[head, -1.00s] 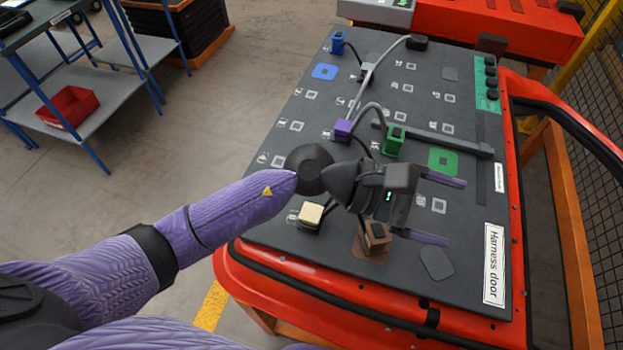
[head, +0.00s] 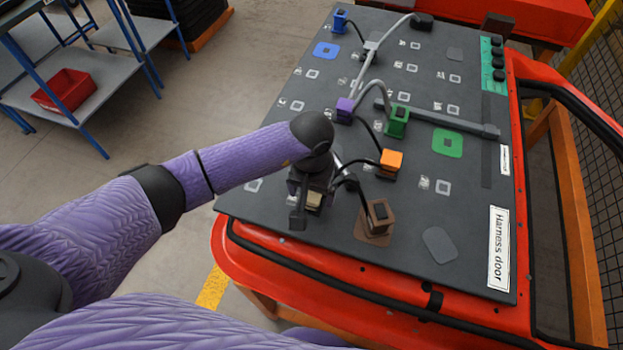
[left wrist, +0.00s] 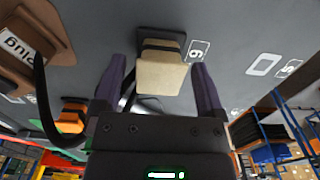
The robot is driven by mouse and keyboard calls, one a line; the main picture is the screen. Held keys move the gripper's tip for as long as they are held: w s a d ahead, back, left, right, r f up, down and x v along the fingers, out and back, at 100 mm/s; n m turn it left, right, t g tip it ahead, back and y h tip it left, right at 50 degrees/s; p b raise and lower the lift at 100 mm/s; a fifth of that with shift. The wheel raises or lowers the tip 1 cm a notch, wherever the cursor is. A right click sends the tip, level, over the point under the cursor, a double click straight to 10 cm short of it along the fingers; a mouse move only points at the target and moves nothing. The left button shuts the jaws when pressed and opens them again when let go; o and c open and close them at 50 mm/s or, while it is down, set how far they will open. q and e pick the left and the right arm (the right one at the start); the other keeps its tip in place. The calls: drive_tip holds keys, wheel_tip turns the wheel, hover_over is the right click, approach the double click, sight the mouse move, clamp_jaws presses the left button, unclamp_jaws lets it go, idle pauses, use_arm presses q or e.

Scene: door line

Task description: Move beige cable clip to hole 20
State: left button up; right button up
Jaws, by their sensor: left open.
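The beige cable clip (head: 314,200) sits on the dark harness board (head: 405,245), mostly covered by my left gripper in the head view. In the left wrist view the beige clip (left wrist: 162,76) stands on a dark base between my two purple fingers, with a visible gap on each side. My left gripper (head: 310,208) is open around it and not closed on it. Which hole is 20 cannot be read; the printed labels are too small or turned. My right gripper is out of view.
An orange clip (head: 391,161) and a brown plug (head: 379,212) with dark cables stand just right of the gripper. Green (head: 397,122), purple (head: 345,110) and blue (head: 340,20) clips stand farther up. Empty square marks lie between them. A red frame edges the board.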

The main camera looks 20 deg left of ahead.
use_arm(q)
drive_tip(key=shift+f, duration=0.1)
clamp_jaws()
idle(0.7)
drive_tip(key=shift+r, duration=0.35)
idle(0.4)
drive_tip(key=c, duration=0.5)
unclamp_jaws()
drive_tip(key=shift+r, duration=0.1)
clamp_jaws()
drive_tip(key=shift+p, duration=0.3)
